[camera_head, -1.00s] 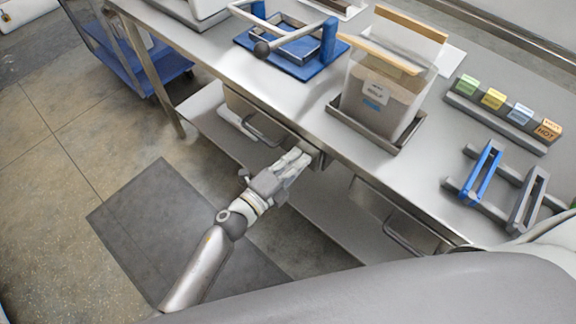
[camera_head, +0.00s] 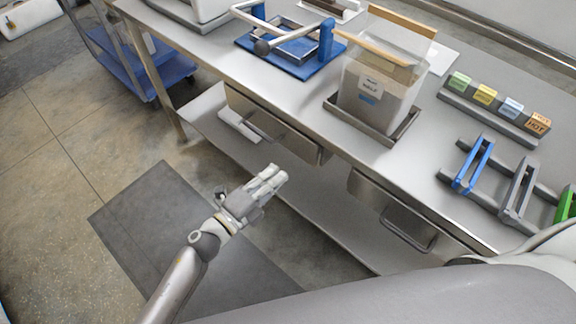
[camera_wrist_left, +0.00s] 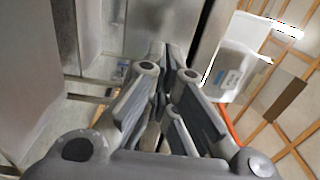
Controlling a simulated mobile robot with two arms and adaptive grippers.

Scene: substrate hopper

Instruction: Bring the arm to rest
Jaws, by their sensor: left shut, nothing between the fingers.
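My left gripper (camera_head: 272,180) is shut and empty. In the head view it hangs in free air in front of the steel bench, below the height of its top and apart from the drawers. My left arm comes up to it from the lower left. In the left wrist view the closed fingers (camera_wrist_left: 168,75) point up the picture, with nothing between them. My right gripper is not in view.
The steel bench (camera_head: 262,92) has a left drawer (camera_head: 275,128) and a right drawer (camera_head: 395,215) below its top. A clear hopper (camera_head: 375,95), a blue-based press (camera_head: 290,58) and coloured blocks (camera_head: 485,95) stand on it. A dark mat (camera_head: 150,225) lies on the floor.

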